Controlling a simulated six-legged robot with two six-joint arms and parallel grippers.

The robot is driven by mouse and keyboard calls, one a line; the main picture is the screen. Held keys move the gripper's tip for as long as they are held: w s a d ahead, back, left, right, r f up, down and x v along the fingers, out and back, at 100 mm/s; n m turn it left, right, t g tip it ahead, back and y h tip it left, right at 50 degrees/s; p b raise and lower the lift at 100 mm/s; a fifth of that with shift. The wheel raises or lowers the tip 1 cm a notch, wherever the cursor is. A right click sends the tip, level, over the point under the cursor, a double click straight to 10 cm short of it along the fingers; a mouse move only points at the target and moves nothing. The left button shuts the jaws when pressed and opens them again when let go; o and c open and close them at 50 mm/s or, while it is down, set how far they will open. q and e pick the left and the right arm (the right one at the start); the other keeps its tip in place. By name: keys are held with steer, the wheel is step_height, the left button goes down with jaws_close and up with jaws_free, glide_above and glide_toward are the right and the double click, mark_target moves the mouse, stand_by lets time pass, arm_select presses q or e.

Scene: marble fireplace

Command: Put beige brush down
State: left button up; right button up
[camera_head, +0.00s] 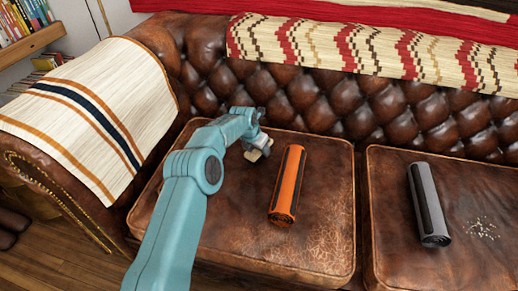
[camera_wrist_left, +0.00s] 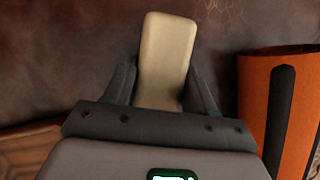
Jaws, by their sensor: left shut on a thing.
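The beige brush (camera_wrist_left: 165,55) is a pale, rounded block held between the two fingers of my left gripper (camera_wrist_left: 160,85) in the left wrist view. In the head view my left gripper (camera_head: 257,146) is over the back part of the left seat cushion (camera_head: 230,240), shut on the beige brush (camera_head: 254,155). The brush is close to the brown leather; I cannot tell whether it touches it. Part of the brush is hidden by the gripper. My right gripper is not in view.
An orange and black roll (camera_head: 287,185) lies just right of my left gripper. A grey roll (camera_head: 428,203) and pale crumbs (camera_head: 483,228) are on the right cushion (camera_head: 385,262). The tufted backrest (camera_head: 310,95) rises behind. The left cushion's front is clear.

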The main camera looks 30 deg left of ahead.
arm_select(q)
steer(key=o, duration=1)
steer(key=shift+r, duration=0.35)
steer(key=p+v, duration=0.3)
steer(key=v, duration=0.7)
steer(key=shift+s, duration=0.1)
steer(key=shift+s+r, duration=0.3)
steer(key=shift+r, duration=0.3)
